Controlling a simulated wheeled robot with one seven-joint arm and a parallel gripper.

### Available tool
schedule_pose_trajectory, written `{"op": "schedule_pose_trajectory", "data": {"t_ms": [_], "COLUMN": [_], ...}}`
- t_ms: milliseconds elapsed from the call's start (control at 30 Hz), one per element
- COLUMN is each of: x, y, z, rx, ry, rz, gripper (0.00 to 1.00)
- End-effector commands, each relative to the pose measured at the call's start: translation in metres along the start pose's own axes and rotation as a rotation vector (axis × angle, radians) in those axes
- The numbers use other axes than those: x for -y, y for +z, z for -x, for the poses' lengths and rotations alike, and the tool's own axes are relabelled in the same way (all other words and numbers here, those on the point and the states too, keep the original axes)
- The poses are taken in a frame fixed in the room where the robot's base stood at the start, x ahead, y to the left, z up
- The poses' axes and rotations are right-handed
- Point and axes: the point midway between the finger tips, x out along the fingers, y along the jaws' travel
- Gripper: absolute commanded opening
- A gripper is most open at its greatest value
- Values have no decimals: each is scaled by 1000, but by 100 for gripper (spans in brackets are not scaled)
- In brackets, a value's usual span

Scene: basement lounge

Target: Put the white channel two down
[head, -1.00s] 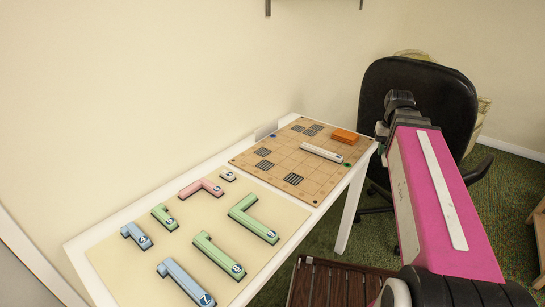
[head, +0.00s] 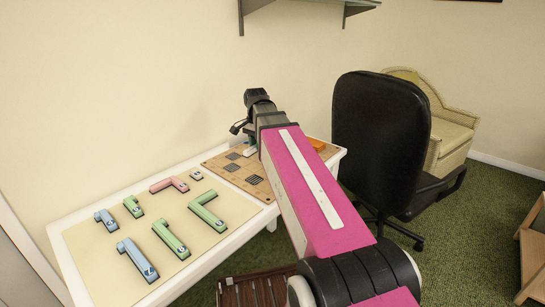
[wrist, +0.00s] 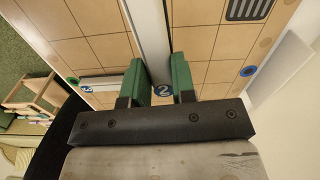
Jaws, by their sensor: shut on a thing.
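The white channel two (wrist: 156,45) is a long white bar with a dark round "2" label at its near end. It lies between the green fingers of my gripper (wrist: 157,64), which are shut on it. The tan gridded board (wrist: 100,50) is beneath; I cannot tell whether the bar touches it. Another white bar (wrist: 104,83), with a blue round label that looks like "3", lies on the board to the left in the wrist view. In the head view the board (head: 212,161) is partly covered by my arm, which hides the held bar.
Dark slatted patches (wrist: 248,9) and a blue ring (wrist: 248,71) mark the board. An orange block (head: 317,144) lies at its right end. A beige mat (head: 88,270) holds several green, blue and pink channels. A black chair (head: 380,135) stands right of the table.

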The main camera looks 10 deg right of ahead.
Motion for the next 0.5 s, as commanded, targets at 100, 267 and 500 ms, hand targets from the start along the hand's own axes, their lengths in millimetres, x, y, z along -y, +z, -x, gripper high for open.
{"op": "schedule_pose_trajectory", "data": {"t_ms": [100, 267, 500], "x": [19, 41, 74], "y": [-3, -4, -4], "z": [8, 17, 31], "rx": [0, 0, 0], "ry": [0, 0, -1], "rz": [-213, -505, -944], "gripper": [2, 2, 2]}}
